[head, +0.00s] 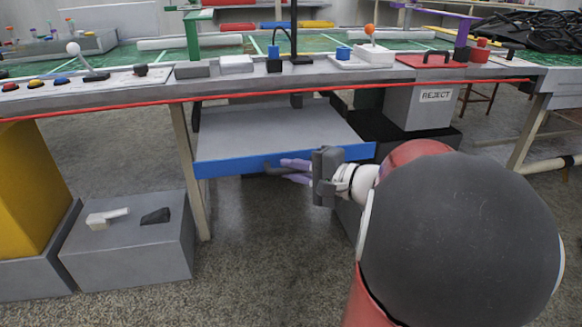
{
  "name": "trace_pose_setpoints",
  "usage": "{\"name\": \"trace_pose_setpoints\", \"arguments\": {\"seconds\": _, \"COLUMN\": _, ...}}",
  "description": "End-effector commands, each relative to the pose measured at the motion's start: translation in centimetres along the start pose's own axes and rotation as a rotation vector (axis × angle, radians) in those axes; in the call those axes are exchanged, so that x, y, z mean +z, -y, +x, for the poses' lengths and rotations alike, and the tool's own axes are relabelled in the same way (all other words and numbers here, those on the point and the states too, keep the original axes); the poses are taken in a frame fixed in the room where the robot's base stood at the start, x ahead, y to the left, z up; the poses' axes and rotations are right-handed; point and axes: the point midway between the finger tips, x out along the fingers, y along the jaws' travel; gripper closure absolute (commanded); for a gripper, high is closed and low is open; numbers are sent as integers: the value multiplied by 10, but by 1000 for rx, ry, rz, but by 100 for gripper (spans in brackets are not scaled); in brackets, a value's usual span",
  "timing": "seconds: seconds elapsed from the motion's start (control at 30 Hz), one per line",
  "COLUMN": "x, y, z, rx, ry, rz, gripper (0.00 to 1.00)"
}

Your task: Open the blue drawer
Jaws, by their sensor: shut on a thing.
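The blue drawer (228,167) sits under the workbench, with a blue front and a flat grey top. It stands out from under the bench, its grey top showing. A dark handle (275,170) is on its front, partly hidden by my gripper. My gripper (290,170) has purplish fingers at the handle, in front of the drawer's front. It is shut on the handle.
The workbench (120,92) with buttons, levers and a red-edged front runs above the drawer. A grey bin marked REJECT (412,108) stands at the right. A grey box (130,245) with small parts and a yellow block (30,185) stand at the left. The floor in front is clear.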

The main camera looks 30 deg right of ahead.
Motion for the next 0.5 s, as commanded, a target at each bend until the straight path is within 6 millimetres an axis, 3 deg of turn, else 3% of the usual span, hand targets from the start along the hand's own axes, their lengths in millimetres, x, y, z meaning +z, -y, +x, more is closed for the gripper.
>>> {"name": "trace_pose_setpoints", "arguments": {"seconds": 0.3, "x": 0, "y": -1, "z": 0, "rx": 2, "ry": 1, "rz": 2, "gripper": 100}}
{"name": "trace_pose_setpoints", "arguments": {"seconds": 0.33, "x": 0, "y": -1, "z": 0, "rx": 2, "ry": 1, "rz": 2, "gripper": 84}}
{"name": "trace_pose_setpoints", "arguments": {"seconds": 0.5, "x": 0, "y": -1, "z": 0, "rx": 1, "ry": 0, "rz": 1, "gripper": 66}}
